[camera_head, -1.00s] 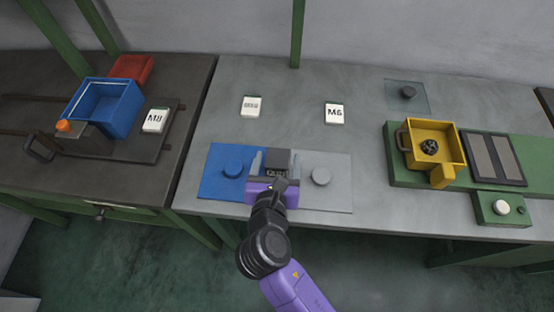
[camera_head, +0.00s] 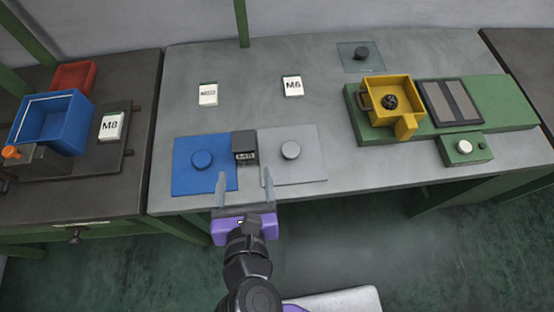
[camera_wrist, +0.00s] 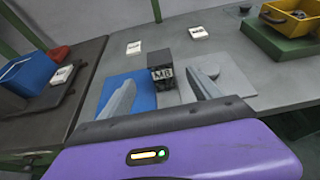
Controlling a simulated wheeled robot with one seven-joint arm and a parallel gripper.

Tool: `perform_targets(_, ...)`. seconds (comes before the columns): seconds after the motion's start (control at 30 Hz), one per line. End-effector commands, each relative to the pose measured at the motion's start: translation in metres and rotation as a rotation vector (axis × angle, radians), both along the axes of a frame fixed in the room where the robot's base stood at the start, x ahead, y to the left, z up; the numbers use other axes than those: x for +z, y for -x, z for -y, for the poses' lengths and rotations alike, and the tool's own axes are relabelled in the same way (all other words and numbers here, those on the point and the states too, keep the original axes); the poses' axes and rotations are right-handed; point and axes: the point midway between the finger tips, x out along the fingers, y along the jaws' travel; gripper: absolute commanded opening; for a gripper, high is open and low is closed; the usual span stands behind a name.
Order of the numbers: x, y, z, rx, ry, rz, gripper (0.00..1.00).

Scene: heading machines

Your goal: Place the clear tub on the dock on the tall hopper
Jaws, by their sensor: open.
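My gripper (camera_head: 244,181) is open and empty at the table's front edge; in the wrist view its two grey fingers (camera_wrist: 166,82) stand wide apart. A dark box labelled M8 (camera_head: 245,146) stands upright just beyond the fingertips, between a blue plate and a grey plate; the wrist view shows it too (camera_wrist: 161,70). A see-through flat piece with a dark knob (camera_head: 376,63) lies at the back right. I cannot tell which thing is the clear tub. A blue open bin (camera_head: 48,122) and a yellow open bin (camera_head: 377,88) with dark contents are the hopper-like things.
The blue plate (camera_head: 189,179) and grey plate (camera_head: 306,167) each bear a round knob. White cards (camera_head: 208,94) and (camera_head: 292,86) lie behind them. The yellow bin sits on a green base (camera_head: 500,95) at right. A red tray (camera_head: 74,74) is at far left.

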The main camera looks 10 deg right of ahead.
Motion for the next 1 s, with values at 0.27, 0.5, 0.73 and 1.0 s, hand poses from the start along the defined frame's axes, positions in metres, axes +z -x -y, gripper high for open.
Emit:
perform_targets(0.27,-0.009,0.003,0.009,-0.014,-0.054,-0.015,0.73)
perform_targets(0.5,-0.061,0.036,0.066,-0.174,-0.594,-0.131,0.73)
perform_targets(0.73,-0.071,0.095,0.122,-0.487,-1.346,-0.212,0.73)
perform_targets(1.0,-0.021,0.163,0.183,-0.877,-2.268,-0.134,0.73)
